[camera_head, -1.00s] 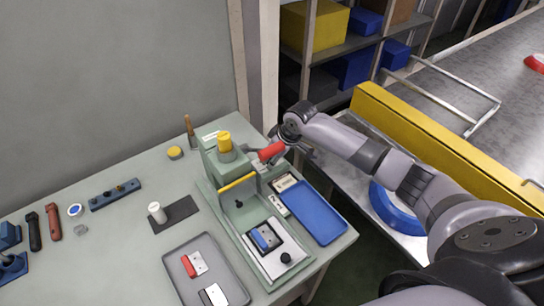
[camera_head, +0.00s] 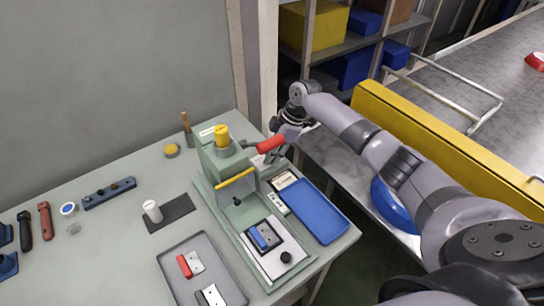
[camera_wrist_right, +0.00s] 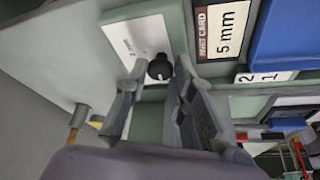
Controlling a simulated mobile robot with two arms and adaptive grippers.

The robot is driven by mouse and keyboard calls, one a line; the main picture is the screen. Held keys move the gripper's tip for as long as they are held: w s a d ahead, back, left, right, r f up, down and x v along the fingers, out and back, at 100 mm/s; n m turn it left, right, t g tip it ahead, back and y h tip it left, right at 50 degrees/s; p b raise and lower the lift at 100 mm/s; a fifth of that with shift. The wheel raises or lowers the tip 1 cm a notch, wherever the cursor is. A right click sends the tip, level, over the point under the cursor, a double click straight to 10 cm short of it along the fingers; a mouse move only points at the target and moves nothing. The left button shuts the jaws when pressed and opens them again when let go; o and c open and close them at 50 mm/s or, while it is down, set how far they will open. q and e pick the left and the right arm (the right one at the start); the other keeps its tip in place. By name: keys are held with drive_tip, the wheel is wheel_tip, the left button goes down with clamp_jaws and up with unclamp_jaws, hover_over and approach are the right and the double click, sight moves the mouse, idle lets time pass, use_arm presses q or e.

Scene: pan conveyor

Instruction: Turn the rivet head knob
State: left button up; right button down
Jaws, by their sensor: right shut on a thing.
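The knob (camera_wrist_right: 160,68) is small and black with a pale mark on it. It sits at a white plate (camera_wrist_right: 128,42) on the side of the green press (camera_head: 216,163). My right gripper (camera_wrist_right: 162,64) has its fingertips on either side of the knob and is shut on it. In the head view my right gripper (camera_head: 276,154) is at the press's right side, partly hidden by the red lever handle (camera_head: 270,144). The knob cannot be made out in the head view. My left gripper is not in view.
A card reading "5 mm" (camera_wrist_right: 224,28) and a blue tray (camera_head: 320,212) lie close to the gripper. A grey tray (camera_head: 172,264) with parts lies left of the press. A yellow conveyor rail (camera_head: 440,143) runs beyond my right arm.

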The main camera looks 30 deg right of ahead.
drive_tip(key=shift+n, duration=0.4)
drive_tip(key=c, duration=1.4)
unclamp_jaws()
drive_tip(key=shift+o, duration=0.2)
drive_tip(key=v, duration=1.2)
drive_tip(key=shift+w, duration=0.2)
